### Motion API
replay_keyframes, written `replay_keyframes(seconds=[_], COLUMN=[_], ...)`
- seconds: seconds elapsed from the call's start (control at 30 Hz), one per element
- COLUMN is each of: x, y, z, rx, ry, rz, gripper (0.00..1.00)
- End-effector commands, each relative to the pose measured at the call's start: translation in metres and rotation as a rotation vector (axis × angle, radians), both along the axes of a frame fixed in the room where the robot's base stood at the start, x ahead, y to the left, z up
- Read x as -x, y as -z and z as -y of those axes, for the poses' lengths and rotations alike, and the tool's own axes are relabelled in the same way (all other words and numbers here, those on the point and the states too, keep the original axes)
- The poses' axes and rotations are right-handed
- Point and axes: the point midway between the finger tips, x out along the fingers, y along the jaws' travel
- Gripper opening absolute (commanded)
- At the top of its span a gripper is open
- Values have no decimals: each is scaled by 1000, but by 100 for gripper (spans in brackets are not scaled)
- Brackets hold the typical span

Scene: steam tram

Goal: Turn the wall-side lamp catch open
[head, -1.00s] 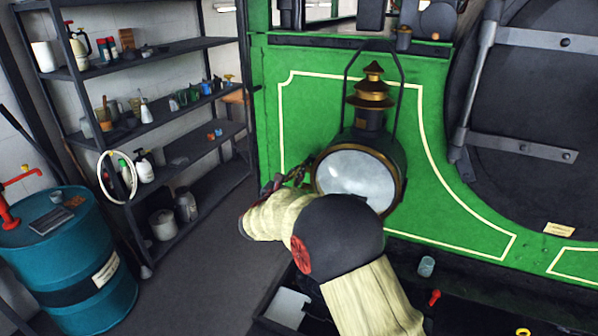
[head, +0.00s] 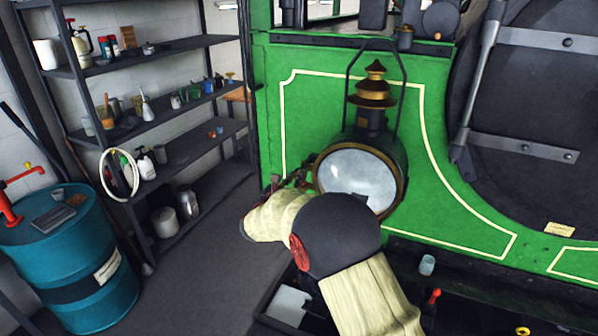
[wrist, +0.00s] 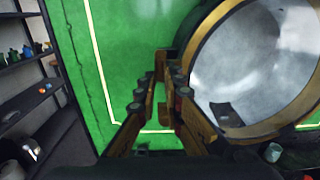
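The headlamp (head: 357,178) stands against the green front of the tram, with a brass rim, a pale round glass and a tiered brass chimney. My gripper (head: 290,181) is at the left, shelf-facing side of its rim. In the wrist view my gripper (wrist: 168,68) shows two brown fingers with a narrow gap, green panel visible between them. Nothing clearly sits between them. The lamp glass (wrist: 265,55) is just right of the fingers. A small dark flat piece (wrist: 224,114) shows at the rim's lower left; I cannot tell if it is the catch or a reflection.
A dark shelf rack (head: 160,125) with bottles and pots stands at the left. A blue drum (head: 70,270) is in front of it. The green tram panel (head: 310,110) rises behind the lamp. Floor (head: 205,270) is clear between rack and tram.

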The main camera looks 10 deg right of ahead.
Motion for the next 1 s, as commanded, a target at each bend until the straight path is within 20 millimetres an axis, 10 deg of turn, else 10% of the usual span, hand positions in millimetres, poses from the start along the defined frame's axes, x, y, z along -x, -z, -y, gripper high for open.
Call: replay_keyframes(seconds=[0.57, 1.0], x=[1, 61], y=[-9, -10], z=[-1, -46], rx=[-1, -1], ry=[3, -1], rz=[14, 13], gripper=[24, 24])
